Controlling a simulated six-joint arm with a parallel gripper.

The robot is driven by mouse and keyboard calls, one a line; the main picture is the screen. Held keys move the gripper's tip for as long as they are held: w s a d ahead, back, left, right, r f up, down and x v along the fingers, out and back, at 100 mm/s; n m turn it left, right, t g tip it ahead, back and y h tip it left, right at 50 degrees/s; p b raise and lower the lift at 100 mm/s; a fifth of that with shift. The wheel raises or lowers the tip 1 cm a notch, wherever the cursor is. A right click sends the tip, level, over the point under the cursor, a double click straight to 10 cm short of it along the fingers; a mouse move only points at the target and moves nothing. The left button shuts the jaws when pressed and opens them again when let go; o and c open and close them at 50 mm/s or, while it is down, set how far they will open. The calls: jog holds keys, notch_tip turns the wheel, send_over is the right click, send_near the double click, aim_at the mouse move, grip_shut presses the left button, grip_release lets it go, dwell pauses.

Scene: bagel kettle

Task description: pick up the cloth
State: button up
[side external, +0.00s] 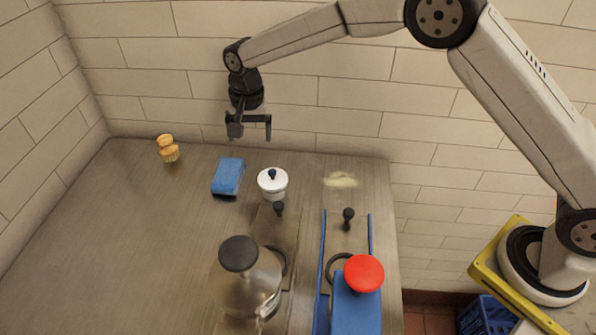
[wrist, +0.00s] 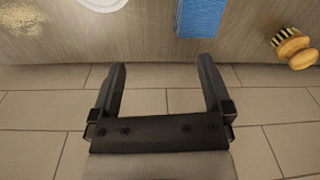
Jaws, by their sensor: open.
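A blue rectangular cloth (side external: 228,176), thick and flat like a folded pad, lies on the counter near its back edge. It also shows in the wrist view (wrist: 201,16), at the top and cut off by the frame. My gripper (side external: 250,129) is open and empty. It hangs above the back edge of the counter, above and behind the cloth, and does not touch it. In the wrist view my gripper (wrist: 163,65) has its two fingers wide apart, with nothing between them.
A wooden brush (side external: 168,150) stands left of the cloth, and a white lidded pot (side external: 266,184) right of it. A pale crumbly patch (side external: 341,180) lies farther right. A glass kettle (side external: 240,290) and a red-topped blue object (side external: 364,273) are in front. The counter's left is clear.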

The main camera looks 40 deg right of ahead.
jog(key=m, duration=0.2)
send_over(228, 171)
notch_tip(228, 171, down, 2)
jog(key=shift+a+f+g, duration=0.1)
jog(key=shift+g, duration=0.2)
jog(key=shift+f, duration=3.85)
jog(key=c, duration=0.9)
jog(key=shift+c, duration=0.2)
jog(key=shift+r, duration=0.1)
